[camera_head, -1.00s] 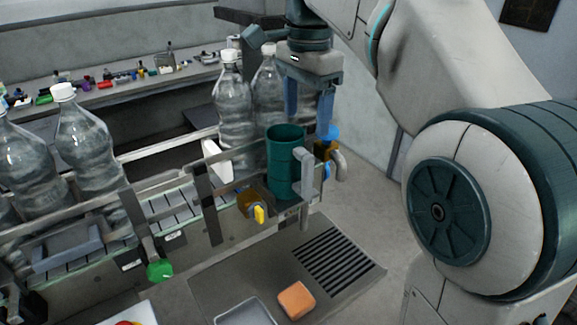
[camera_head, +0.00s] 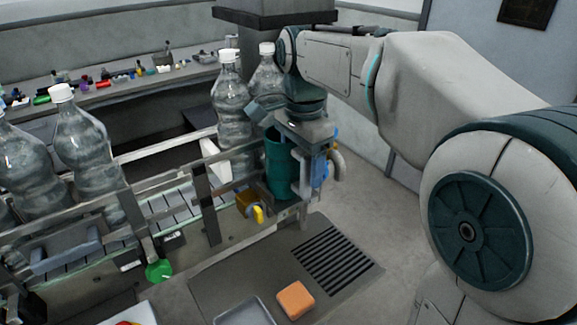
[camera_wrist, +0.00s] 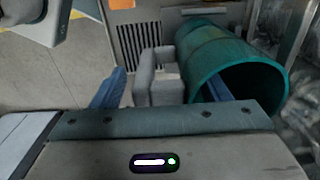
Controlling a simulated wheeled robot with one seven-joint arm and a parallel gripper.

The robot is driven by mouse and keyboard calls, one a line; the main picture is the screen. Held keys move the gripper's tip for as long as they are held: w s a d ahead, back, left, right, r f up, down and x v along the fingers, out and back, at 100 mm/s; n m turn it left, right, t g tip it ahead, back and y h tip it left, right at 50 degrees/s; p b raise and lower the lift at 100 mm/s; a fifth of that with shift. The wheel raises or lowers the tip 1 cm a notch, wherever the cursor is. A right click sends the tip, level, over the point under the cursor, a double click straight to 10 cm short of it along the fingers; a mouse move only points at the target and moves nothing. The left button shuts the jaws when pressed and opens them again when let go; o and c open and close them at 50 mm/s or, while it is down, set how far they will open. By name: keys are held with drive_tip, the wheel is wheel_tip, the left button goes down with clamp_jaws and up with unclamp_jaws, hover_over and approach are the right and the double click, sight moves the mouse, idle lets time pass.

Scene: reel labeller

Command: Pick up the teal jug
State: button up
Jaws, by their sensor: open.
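The teal jug (camera_head: 278,165) stands upright at the right end of the conveyor, its grey handle (camera_head: 301,172) towards the right. In the wrist view the jug (camera_wrist: 214,57) shows its open mouth at right of centre, with the grey handle (camera_wrist: 158,78) to its left. My gripper (camera_head: 312,172) is lowered at the jug's handle side, fingers pointing down. In the wrist view my open gripper (camera_wrist: 165,92) has one blue finger left of the handle and the other by the jug's rim. The handle lies between the fingers; contact is not clear.
Large clear bottles (camera_head: 232,105) stand just behind and left of the jug. A yellow-handled valve (camera_head: 257,214) and a green knob (camera_head: 159,270) stick out from the conveyor front. An orange sponge (camera_head: 296,300) and a grey tray (camera_head: 244,312) lie in front, below.

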drive_tip(key=c, duration=1.1)
drive_tip(key=shift+r, duration=0.15)
